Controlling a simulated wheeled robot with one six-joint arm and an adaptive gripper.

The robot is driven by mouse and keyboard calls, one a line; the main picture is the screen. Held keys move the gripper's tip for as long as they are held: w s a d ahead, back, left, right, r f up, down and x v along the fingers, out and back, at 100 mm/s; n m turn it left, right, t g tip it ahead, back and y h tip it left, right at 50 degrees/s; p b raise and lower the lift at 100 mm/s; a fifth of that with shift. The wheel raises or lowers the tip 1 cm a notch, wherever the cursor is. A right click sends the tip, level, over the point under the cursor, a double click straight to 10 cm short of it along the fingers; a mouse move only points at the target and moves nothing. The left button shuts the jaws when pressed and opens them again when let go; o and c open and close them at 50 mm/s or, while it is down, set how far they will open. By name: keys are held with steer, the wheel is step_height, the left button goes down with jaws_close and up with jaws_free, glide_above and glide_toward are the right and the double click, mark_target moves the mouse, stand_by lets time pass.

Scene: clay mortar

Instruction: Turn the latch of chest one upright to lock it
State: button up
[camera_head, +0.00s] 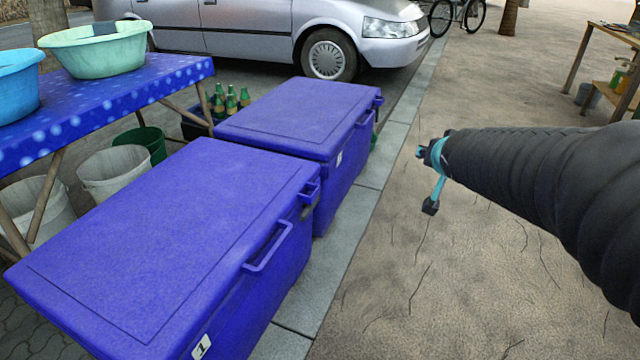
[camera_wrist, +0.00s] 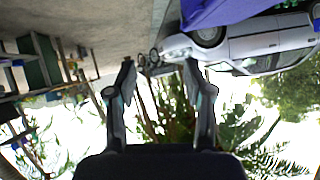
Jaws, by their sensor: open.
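Chest one (camera_head: 165,235), a closed blue box with a white "1" label (camera_head: 201,347), stands at the front left in the head view. A small blue bracket (camera_head: 309,191) sits at the far end of its right side, with a small grey piece (camera_head: 307,211) just below. This looks like the latch, but its angle is too small to tell. A handle (camera_head: 268,248) juts from the same side. My gripper (camera_head: 424,180) is open and empty, over the pavement right of the chests and apart from them. Its spread fingers also show in the wrist view (camera_wrist: 160,75).
A second closed blue chest (camera_head: 300,118) stands just beyond chest one. A blue-covered table (camera_head: 110,105) with basins is at the left, with buckets below. A silver car (camera_head: 260,28) is parked behind. The pavement (camera_head: 400,290) right of the chests is clear.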

steer(key=w+a+f+t+y, duration=0.1)
steer(key=w+a+f+y, duration=0.15)
steer(key=w, duration=0.45)
steer(key=w+a+f+t+y, duration=0.1)
steer(key=w+f, duration=0.2)
steer(key=w, duration=0.4)
steer(key=g+y+b, duration=0.2)
steer(key=g+y, duration=0.6)
steer(key=y, duration=0.7)
glide_toward(312, 208)
steer(key=b+x, duration=0.1)
steer(key=x, duration=0.8)
steer(key=shift+w+f, duration=0.1)
steer(key=shift+w, duration=0.1)
steer(key=shift+c, duration=0.2)
jaws_close()
